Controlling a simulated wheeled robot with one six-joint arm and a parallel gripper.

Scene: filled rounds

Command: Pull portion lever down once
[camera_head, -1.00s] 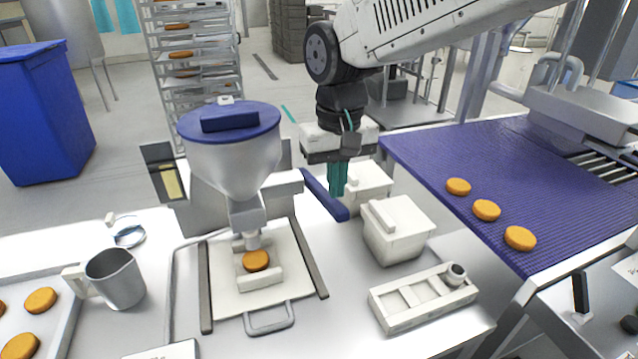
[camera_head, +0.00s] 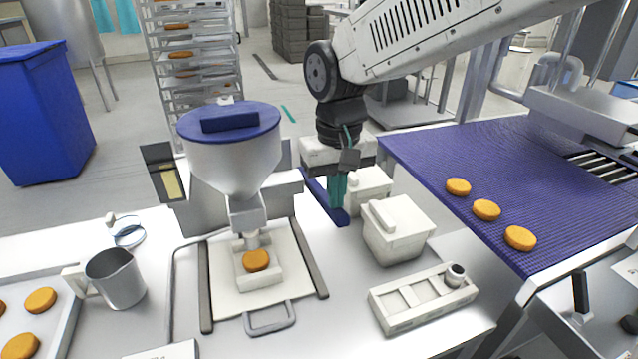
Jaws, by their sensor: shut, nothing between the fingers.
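The portion lever (camera_head: 318,193) is a dark blue bar on the right side of the depositor, a machine with a grey hopper (camera_head: 233,160) and blue lid. The lever slants down toward the front right. My gripper (camera_head: 337,206) points down with its teal fingers shut and empty. Its fingertips are over the lever's free end and seem to touch its top. The exact contact is hard to see. A round orange piece (camera_head: 256,260) sits on the white holder (camera_head: 258,281) under the nozzle.
White lidded boxes (camera_head: 398,245) stand just right of the lever. A white tray-like fixture (camera_head: 422,300) lies in front of them. A blue conveyor (camera_head: 500,170) with orange rounds is at right. A metal jug (camera_head: 116,278) stands at left.

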